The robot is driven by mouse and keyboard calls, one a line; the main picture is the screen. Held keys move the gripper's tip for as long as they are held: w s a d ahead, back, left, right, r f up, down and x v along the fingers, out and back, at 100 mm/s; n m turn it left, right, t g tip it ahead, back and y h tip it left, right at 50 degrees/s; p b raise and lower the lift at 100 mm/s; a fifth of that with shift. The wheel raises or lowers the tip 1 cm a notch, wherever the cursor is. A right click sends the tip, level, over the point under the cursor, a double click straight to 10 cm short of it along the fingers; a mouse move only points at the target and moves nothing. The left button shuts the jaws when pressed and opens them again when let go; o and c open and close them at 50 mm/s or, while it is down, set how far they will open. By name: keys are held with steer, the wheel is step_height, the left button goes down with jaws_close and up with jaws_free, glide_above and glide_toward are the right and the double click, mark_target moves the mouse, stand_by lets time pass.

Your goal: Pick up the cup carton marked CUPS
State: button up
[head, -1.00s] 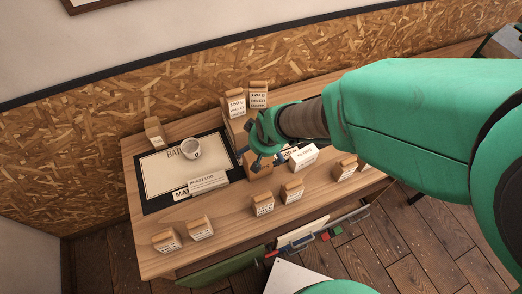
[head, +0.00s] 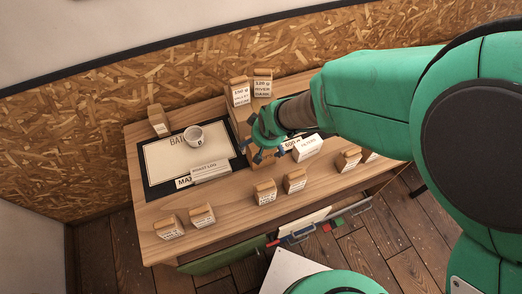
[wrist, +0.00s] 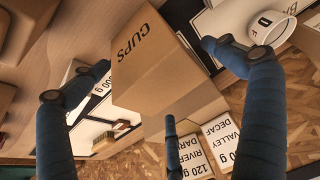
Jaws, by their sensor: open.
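The cup carton (wrist: 150,62) is a brown cardboard box with CUPS printed on its side. In the wrist view it sits in the middle, between the spread blue fingers of my gripper (wrist: 154,58). The fingers are open, with one on the left side, one on the right and a third at the lower middle. I cannot tell whether any finger touches the carton. In the head view my gripper (head: 264,146) is low over the table, and it and the arm hide most of the carton.
Two tall bags (head: 240,92) stand behind my gripper. A white cup (head: 194,136) stands on the batch mat (head: 160,172) beside the Roast Log sign (head: 211,172). A white-faced box (head: 307,148) is right of the gripper. Several small bags line the table's front (head: 228,211).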

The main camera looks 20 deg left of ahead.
stand_by(0.3)
steer(key=c, duration=1.9)
steer(key=shift+r, duration=0.15)
step_height(320, 180, up, 10)
steer(key=shift+f+p, duration=0.1)
steer(key=shift+p, duration=0.4)
